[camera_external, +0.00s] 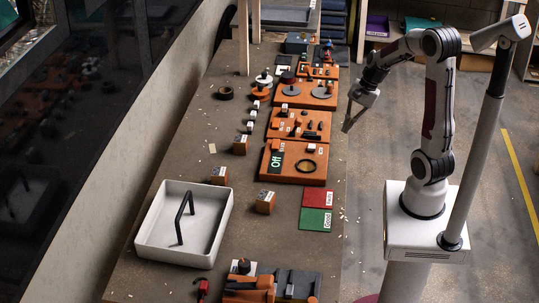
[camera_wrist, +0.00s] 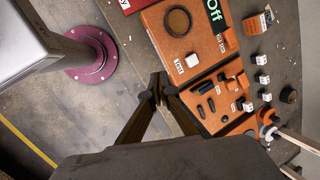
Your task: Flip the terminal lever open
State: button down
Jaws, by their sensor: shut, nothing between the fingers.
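My gripper (camera_external: 350,124) hangs beside the right edge of the workbench, over open floor, with its fingers pointing down. In the wrist view its fingertips (camera_wrist: 158,88) meet, shut and empty, apart from any object. The orange board (camera_external: 300,124) with several small black pieces lies left of the gripper in the external view. It also shows in the wrist view (camera_wrist: 208,82), right of the fingertips. A small orange block with a white part (camera_wrist: 243,106) sits on it. I cannot tell which small part is the terminal lever or how it stands.
An orange board (camera_external: 310,176) with an "Off" display and black ring lies nearer the camera. Red (camera_external: 319,197) and green (camera_external: 315,219) cards, a white tray (camera_external: 168,251), and small orange blocks (camera_external: 265,202) surround it. Two grey discs (camera_external: 321,92) stand farther back.

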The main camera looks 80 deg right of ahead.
aim_at(296, 127)
jog(key=w+d+f+m+t+h, duration=0.1)
jog(key=w+d+m+t, duration=0.2)
jog(key=d+m, duration=0.9)
jog(key=w+m, duration=0.1)
jog(key=m, duration=0.2)
jog(key=shift+w+d+h, duration=0.2)
jog(key=shift+d+h, duration=0.1)
jog(key=shift+w+f, duration=0.1)
jog(key=x, duration=0.9)
jog(key=shift+w, duration=0.1)
jog(key=shift+w+f, duration=0.3)
jog(key=shift+w, duration=0.05)
jog(key=shift+w+r, duration=0.4)
jog(key=shift+w, duration=0.45)
jog(key=shift+w+r, duration=0.4)
jog(key=shift+w, duration=0.4)
